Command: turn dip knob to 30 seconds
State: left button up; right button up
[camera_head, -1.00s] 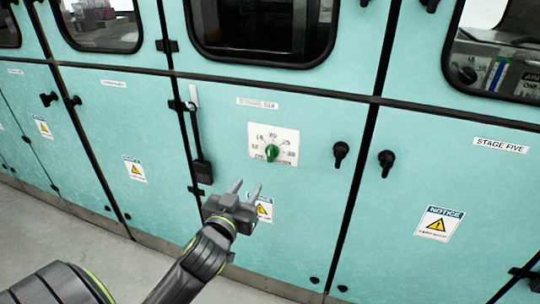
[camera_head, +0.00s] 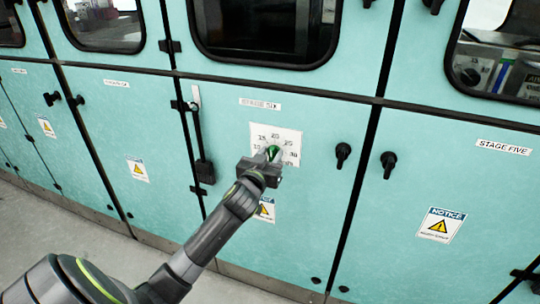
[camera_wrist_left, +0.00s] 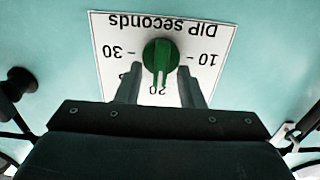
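The green dip knob (camera_head: 272,153) sits on a white dial plate (camera_head: 289,137) on the teal stage six panel. In the left wrist view the dial is upside down, and the knob (camera_wrist_left: 160,56) has its pointer ridge towards 20. The 30 mark (camera_wrist_left: 117,51) is on the left there, the 10 mark on the right. My left gripper (camera_head: 269,156) is at the dial. Its fingers are open, one on each side of the knob's pointer end, with gaps visible in the wrist view. Contact cannot be seen. My right gripper is not in view.
Black latches (camera_head: 342,154) stick out right of the dial, with another (camera_head: 388,164) on the stage five panel. A black vertical handle (camera_head: 204,171) is to the left. A window (camera_head: 265,30) lies above. The panel around the dial is flat.

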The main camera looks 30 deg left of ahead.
pick_arm(q)
jog(key=shift+c, duration=0.2)
grip_shut()
